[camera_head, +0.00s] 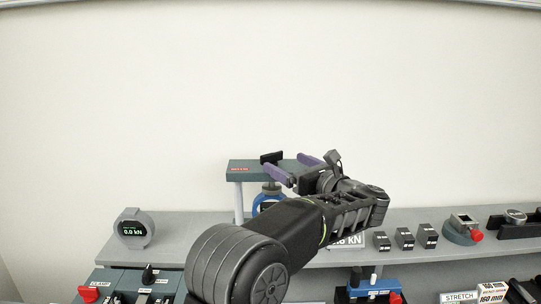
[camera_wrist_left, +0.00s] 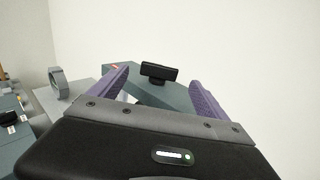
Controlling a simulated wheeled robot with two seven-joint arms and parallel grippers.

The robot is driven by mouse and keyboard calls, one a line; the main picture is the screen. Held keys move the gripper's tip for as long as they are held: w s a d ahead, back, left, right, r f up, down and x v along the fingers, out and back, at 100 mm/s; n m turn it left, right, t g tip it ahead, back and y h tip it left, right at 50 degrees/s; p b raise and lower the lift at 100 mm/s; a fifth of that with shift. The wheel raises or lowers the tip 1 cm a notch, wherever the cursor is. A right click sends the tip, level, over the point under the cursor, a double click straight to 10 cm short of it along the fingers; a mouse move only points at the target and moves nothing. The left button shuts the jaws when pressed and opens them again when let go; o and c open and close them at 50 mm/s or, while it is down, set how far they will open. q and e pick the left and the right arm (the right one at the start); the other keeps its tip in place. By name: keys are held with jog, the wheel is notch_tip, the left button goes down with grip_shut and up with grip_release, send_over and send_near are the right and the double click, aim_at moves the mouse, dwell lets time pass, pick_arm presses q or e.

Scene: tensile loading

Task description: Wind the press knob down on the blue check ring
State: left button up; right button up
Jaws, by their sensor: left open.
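The press frame (camera_head: 240,164) stands on the back shelf, a dark grey-green top beam on light posts. A black press knob (camera_head: 271,157) with a bar-shaped top stands above the beam. The blue check ring (camera_head: 262,203) shows under the beam, partly hidden by my left arm. My left gripper (camera_head: 294,168) has purple fingers, spread open, at the height of the knob. In the left wrist view the knob (camera_wrist_left: 158,72) appears between the two open fingers (camera_wrist_left: 165,92), with no visible contact. My right gripper is not in view.
A round gauge reading 0.0 kN (camera_head: 134,229) stands at the shelf's left end. Several black blocks (camera_head: 404,238) and a grey fixture with a red knob (camera_head: 463,228) sit to the right. A control panel with a red handle (camera_head: 88,293) is at lower left. The wall above is bare.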

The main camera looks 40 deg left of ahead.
aim_at(273, 157)
pick_arm(q)
jog(key=p+x, duration=0.3)
jog(key=x, duration=0.3)
jog(key=shift+a+r, duration=0.1)
jog(key=shift+a, duration=0.2)
jog(key=shift+w+a, duration=0.15)
jog(key=shift+a, duration=0.25)
jog(key=shift+c, duration=0.2)
jog(key=c, duration=1.3)
